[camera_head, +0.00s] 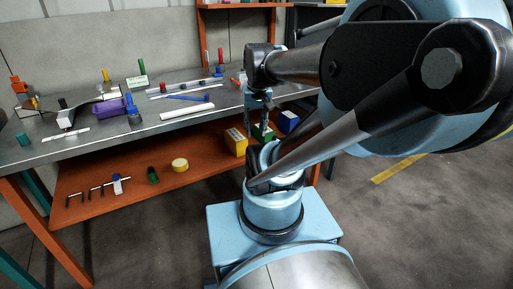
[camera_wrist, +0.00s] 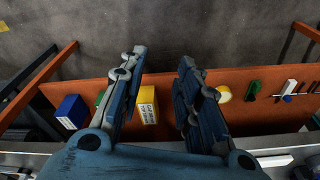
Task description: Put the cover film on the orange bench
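The white roll (camera_head: 187,111) that looks most like the cover film lies near the front edge of the grey metal tabletop. A white piece in the wrist view (camera_wrist: 274,160) may be its end. The orange bench (camera_head: 120,199) is a low surface under and in front of that tabletop; it also shows in the wrist view (camera_wrist: 262,75). My gripper (camera_wrist: 161,75) points down over the orange bench, fingers apart with nothing between them. In the head view my gripper (camera_head: 257,117) is right of the white roll, apart from it, and partly hidden by my arm.
The orange bench holds a yellow box (camera_head: 236,143), a blue box (camera_head: 288,122), a green item (camera_head: 262,131), a yellow roll (camera_head: 180,165) and a dark green cylinder (camera_head: 153,175). The grey tabletop (camera_head: 100,140) carries a purple bin (camera_head: 109,107) and several tools. Bare orange surface lies between items.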

